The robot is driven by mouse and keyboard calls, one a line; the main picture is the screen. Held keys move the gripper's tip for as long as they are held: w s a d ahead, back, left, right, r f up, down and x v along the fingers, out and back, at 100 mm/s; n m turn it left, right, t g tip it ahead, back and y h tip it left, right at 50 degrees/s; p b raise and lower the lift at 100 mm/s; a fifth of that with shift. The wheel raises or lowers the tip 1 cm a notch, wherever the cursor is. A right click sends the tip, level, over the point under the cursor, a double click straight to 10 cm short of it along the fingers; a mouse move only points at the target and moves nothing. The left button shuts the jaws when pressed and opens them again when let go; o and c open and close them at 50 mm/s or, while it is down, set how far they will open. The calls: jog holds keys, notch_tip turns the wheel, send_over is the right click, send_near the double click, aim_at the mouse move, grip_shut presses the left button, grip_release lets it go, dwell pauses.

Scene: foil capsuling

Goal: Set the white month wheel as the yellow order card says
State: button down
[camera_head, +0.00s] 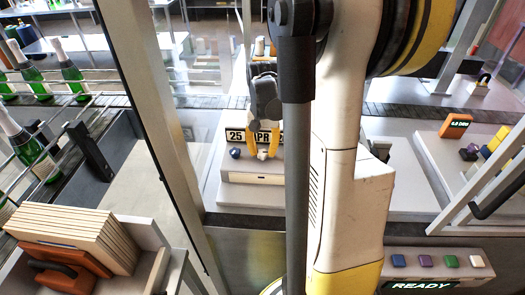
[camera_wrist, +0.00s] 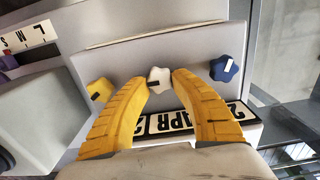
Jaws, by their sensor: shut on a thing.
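The white month wheel (camera_wrist: 159,80) is a star-shaped knob on a grey block, between a blue wheel (camera_wrist: 224,68) and a yellow wheel (camera_wrist: 98,90) in the wrist view. My gripper (camera_wrist: 161,82) has its two yellow fingers on either side of the white wheel, shut on it. The date strip (camera_wrist: 168,122) shows APR in the middle, with the outer tiles partly covered by my fingers. In the head view the strip (camera_head: 236,135) reads 25 and APR; its right part is hidden by my arm. I cannot make out a yellow order card.
An orange device (camera_head: 455,126) with a small display stands at the right. A panel of coloured buttons with a READY display (camera_head: 422,285) is at the lower right. Green bottles (camera_head: 72,75) stand at the left. A frame post (camera_head: 150,110) stands left of the date block.

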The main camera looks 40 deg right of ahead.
aim_at(263, 151)
jog(key=shift+s+m, duration=0.1)
jog(key=shift+m, duration=1.6)
jog(key=c, duration=1)
grip_release()
jog(key=shift+c, duration=0.2)
notch_tip(263, 151, up, 12)
